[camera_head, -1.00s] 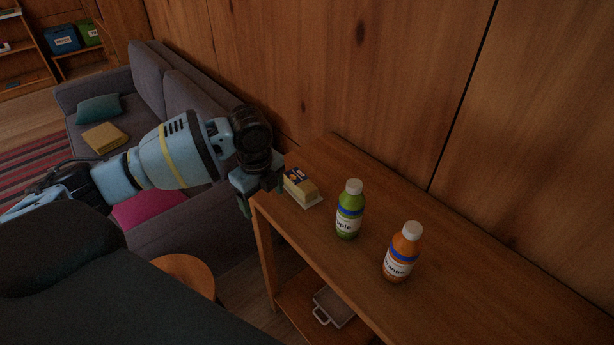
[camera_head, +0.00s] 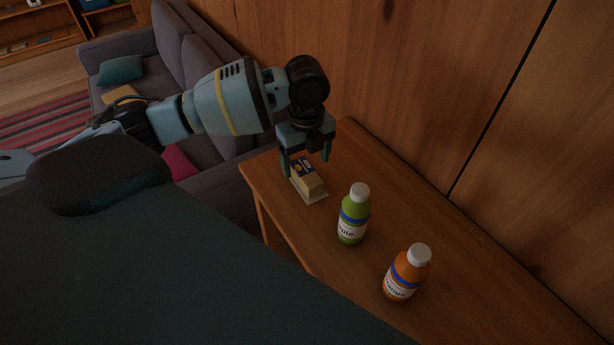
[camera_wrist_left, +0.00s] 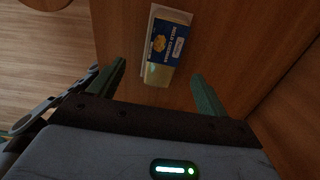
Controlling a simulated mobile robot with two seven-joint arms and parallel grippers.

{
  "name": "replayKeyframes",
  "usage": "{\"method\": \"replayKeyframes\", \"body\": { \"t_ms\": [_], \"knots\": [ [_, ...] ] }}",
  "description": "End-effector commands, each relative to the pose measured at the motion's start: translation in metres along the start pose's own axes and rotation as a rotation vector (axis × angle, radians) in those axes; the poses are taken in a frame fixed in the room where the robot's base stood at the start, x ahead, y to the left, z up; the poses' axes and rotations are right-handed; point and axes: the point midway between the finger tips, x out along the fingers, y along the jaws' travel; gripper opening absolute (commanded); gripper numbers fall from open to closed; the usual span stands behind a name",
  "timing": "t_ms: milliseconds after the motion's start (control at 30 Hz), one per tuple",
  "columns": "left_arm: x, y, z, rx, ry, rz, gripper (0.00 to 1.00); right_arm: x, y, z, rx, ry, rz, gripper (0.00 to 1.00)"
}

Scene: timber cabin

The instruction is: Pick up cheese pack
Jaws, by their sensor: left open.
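The cheese pack (camera_head: 310,184) is a small pale yellow block with a dark blue label, lying on the wooden table near its left end. In the left wrist view the cheese pack (camera_wrist_left: 165,47) lies ahead of the fingers, between their lines, with its blue label facing the camera. My left gripper (camera_head: 306,166) is open above the far end of the pack, its fingers spread to either side. The open fingers also show in the left wrist view (camera_wrist_left: 160,80), with nothing held between them. My right gripper is not in view.
On the wooden table (camera_head: 453,240), a green bottle (camera_head: 352,215) stands close to the pack and an orange bottle (camera_head: 406,273) stands farther right. The timber wall (camera_head: 420,90) runs behind the table. A grey sofa (camera_head: 171,50) stands to the left.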

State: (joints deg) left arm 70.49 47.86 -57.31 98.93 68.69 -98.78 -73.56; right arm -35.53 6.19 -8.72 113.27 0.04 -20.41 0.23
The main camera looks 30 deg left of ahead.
Motion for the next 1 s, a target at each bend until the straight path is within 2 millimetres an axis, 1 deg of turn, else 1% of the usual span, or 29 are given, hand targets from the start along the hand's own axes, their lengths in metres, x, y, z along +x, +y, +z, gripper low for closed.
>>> {"method": "replayKeyframes", "body": {
  "t_ms": [100, 167, 400, 500, 600, 800, 1000],
  "knots": [
    [0.001, 0.000, 0.001, -0.001, -0.001, -0.001, 0.77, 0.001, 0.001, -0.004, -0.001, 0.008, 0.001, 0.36],
    [0.006, -0.001, 0.002, -0.001, 0.000, -0.001, 0.77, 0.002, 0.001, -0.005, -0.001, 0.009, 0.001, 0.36],
    [0.039, -0.003, 0.007, -0.001, 0.000, 0.001, 0.77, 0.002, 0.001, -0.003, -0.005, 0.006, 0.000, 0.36],
    [0.048, -0.003, 0.007, 0.000, 0.000, -0.001, 0.77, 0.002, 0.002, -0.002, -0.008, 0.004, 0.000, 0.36],
    [0.051, -0.003, 0.007, 0.000, -0.001, -0.002, 0.77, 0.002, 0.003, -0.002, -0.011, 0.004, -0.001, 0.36],
    [0.051, -0.003, 0.007, 0.000, -0.001, -0.003, 0.77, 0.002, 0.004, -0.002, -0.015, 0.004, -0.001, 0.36],
    [0.051, -0.003, 0.007, 0.000, -0.001, -0.003, 0.51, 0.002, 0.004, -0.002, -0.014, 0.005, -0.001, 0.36]
  ]
}}
